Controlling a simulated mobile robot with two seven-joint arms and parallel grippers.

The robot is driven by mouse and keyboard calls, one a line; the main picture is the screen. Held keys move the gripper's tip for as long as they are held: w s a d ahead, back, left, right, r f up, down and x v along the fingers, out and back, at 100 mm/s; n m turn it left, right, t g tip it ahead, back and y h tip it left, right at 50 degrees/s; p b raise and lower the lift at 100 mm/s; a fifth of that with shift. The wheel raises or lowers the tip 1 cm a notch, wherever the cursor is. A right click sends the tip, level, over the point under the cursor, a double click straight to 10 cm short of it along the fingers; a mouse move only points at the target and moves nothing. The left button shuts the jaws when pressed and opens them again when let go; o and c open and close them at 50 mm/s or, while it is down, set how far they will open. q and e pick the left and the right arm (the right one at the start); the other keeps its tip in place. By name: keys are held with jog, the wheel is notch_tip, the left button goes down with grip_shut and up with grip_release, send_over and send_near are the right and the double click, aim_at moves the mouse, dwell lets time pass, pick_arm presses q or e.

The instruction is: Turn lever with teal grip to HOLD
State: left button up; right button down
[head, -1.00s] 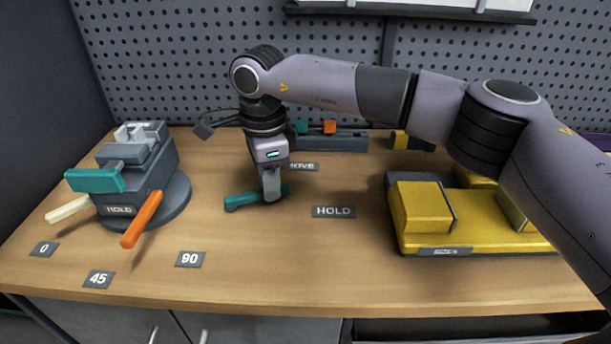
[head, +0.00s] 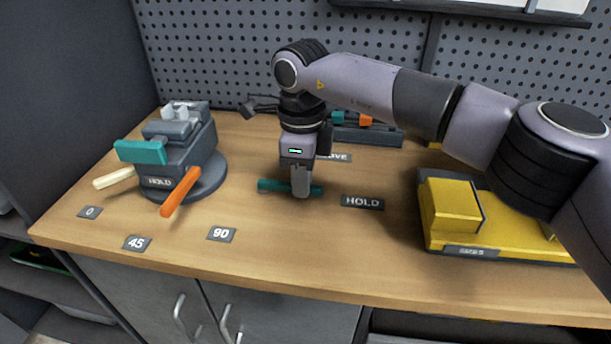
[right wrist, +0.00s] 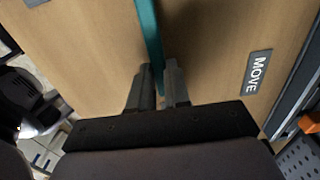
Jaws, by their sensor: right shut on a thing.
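The lever with the teal grip (head: 273,186) lies low over the table top, nearly crosswise in the head view. Its right end is near the HOLD label (head: 362,201), and the MOVE label (head: 338,157) is behind it. My right gripper (head: 301,194) points straight down and is shut on the teal grip. In the right wrist view the teal grip (right wrist: 149,40) runs between the two fingers (right wrist: 158,80). The fingers hide part of it, and its pivot is not clearly visible. My left gripper is not in view.
A grey swivel fixture (head: 195,158) with teal, cream and orange handles stands at left, with labels 0, 45 and 90 (head: 221,234) before it. A yellow block fixture (head: 450,210) stands at right under my right arm. A grey rack (head: 368,134) is behind. The front middle is clear.

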jog(key=c, duration=1.1)
grip_release()
jog(key=shift+r, duration=0.1)
notch_tip(320, 180, up, 6)
jog(key=shift+f, duration=0.1)
jog(key=shift+r, duration=0.6)
